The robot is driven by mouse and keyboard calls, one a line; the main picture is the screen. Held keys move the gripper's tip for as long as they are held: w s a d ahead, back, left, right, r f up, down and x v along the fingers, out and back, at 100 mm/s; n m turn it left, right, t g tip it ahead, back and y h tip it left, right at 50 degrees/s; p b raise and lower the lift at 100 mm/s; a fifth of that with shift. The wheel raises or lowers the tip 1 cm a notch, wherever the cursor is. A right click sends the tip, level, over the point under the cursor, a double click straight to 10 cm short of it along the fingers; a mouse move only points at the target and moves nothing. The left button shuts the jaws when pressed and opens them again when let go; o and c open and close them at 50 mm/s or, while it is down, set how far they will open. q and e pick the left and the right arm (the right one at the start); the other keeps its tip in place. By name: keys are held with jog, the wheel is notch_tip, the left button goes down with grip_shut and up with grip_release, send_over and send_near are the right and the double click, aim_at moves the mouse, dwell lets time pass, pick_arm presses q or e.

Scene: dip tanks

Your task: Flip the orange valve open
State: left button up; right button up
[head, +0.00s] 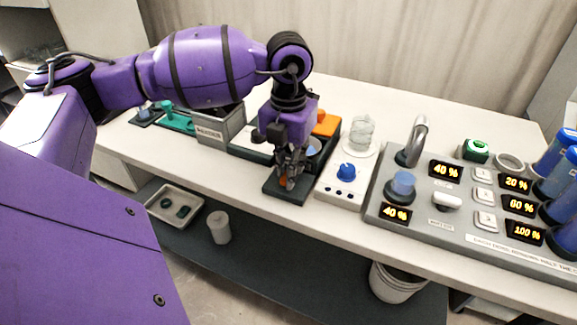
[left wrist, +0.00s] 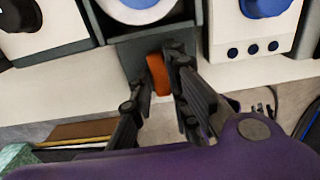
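The orange valve (left wrist: 157,75) shows in the left wrist view as an upright orange handle on a dark grey base, in front of a round white dish. In the head view only a bit of its orange (head: 291,183) shows low between the fingers. My left gripper (head: 288,180) points down over the dark base (head: 272,190). The fingers hide part of the handle. My right gripper is not in view.
Right of the valve stand a white box with a blue knob (head: 346,171), a glass beaker (head: 362,132) and a grey control panel (head: 440,228) with lit displays. A grey box (head: 215,128) and a teal tray (head: 176,121) stand left. A white cup (head: 219,227) stands on the lower shelf.

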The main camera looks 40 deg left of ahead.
pick_arm(q)
jog(key=o, duration=0.4)
jog(key=shift+o, duration=0.2)
notch_tip(320, 180, up, 12)
jog(key=shift+f, duration=0.1)
dwell(0.7)
